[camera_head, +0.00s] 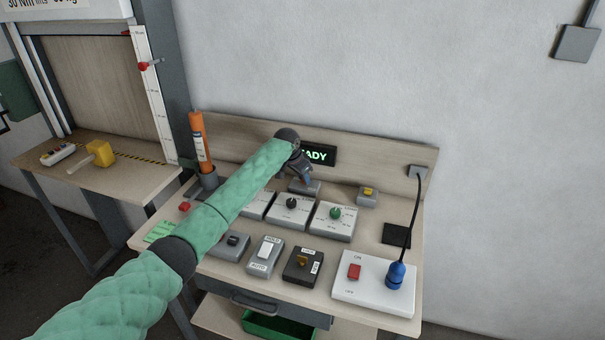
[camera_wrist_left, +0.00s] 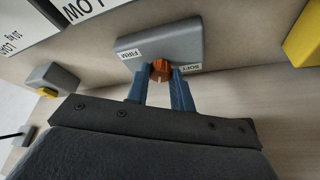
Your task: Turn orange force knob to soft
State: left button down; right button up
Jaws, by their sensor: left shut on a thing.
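The orange force knob (camera_wrist_left: 160,70) sits on a grey box (camera_wrist_left: 192,42) labelled FIRM and SOFT, seen in the left wrist view. A white mark on the knob points toward the camera, between the two labels. My left gripper (camera_wrist_left: 161,74) is shut on the knob, with one blue finger on each side. In the head view the left gripper (camera_head: 300,172) is at the back of the bench, in front of the READY display (camera_head: 318,155). The knob is hidden there behind the gripper; part of its grey box (camera_head: 304,187) shows. My right gripper is not in view.
Boxes with a black knob (camera_head: 291,203) and a green knob (camera_head: 335,212) stand just in front. A yellow-button box (camera_head: 367,196) is to the right. An orange cylinder (camera_head: 199,143) stands at left. A blue plug (camera_head: 396,276) with a cable is at front right.

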pick_arm(q)
jog(key=shift+d+r+n+t+y+p, duration=0.1)
jog(key=shift+n+t+y+p, duration=0.1)
jog(key=shift+n+p, duration=0.3)
jog(key=shift+d+r+n+t+y+p, duration=0.1)
jog(key=shift+n+y+p, duration=0.1)
jog(key=shift+n, duration=0.5)
jog(key=shift+n+y+p, duration=0.4)
jog(key=shift+n+p, duration=0.05)
jog(key=shift+n, duration=0.55)
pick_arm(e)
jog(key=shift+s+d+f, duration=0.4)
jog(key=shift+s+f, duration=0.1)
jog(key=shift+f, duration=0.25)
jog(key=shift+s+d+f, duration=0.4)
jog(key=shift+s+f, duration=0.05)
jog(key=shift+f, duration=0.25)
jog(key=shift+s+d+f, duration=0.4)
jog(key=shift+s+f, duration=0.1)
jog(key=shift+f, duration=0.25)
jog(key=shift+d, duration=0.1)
pick_arm(q)
jog(key=c, duration=1.2)
grip_release()
jog(key=shift+f, duration=0.15)
jog(key=shift+s+a, duration=0.1)
jog(key=shift+s, duration=0.05)
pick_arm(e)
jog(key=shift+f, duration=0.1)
